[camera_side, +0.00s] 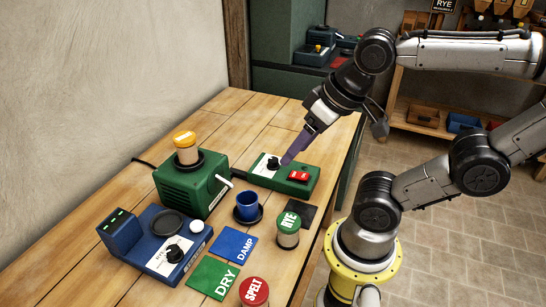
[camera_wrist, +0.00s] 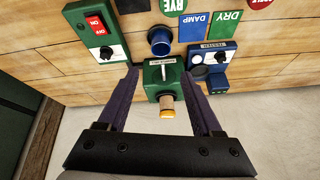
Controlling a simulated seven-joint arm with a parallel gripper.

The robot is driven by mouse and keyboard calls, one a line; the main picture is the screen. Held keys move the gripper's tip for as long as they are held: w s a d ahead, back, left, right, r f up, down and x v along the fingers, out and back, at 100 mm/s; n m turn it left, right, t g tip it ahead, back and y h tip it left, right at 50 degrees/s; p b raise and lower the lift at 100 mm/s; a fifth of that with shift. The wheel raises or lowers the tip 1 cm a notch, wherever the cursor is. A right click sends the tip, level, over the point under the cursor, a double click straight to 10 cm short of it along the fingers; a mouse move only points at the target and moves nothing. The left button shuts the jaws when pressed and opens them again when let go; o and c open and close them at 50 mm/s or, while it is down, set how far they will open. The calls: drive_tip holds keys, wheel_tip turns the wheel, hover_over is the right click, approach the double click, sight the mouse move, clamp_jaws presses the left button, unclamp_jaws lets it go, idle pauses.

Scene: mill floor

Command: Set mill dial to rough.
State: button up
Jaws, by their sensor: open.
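The plate's lettering and the dial's setting are too small to read. In the wrist view the knob (camera_wrist: 107,52) is at upper left, below the red ON/OFF switch (camera_wrist: 96,25). My gripper (camera_side: 288,160) has purple fingers, open and empty. In the wrist view my fingertips (camera_wrist: 161,72) flank the mill (camera_wrist: 163,77) in the picture, with the knob outside, left of them.
The blue tester (camera_side: 165,244) has a similar black knob (camera_side: 175,253). A yellow-lidded jar (camera_side: 186,146) stands on the mill. A blue cup (camera_side: 247,205), RYE jar (camera_side: 288,230), SPELT jar (camera_side: 254,291), DAMP card (camera_side: 235,246) and DRY card (camera_side: 213,277) are nearer.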

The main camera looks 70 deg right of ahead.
drive_tip(key=w+d+r+m+g, duration=0.1)
drive_tip(key=w+d+r+m, duration=0.15)
drive_tip(key=w+m, duration=0.2)
drive_tip(key=m+g, duration=0.5)
drive_tip(key=m, duration=0.4)
hover_over(273, 159)
wheel_tip(273, 159, down, 6)
wheel_tip(273, 159, down, 14)
drive_tip(key=shift+r, duration=0.25)
clamp_jaws()
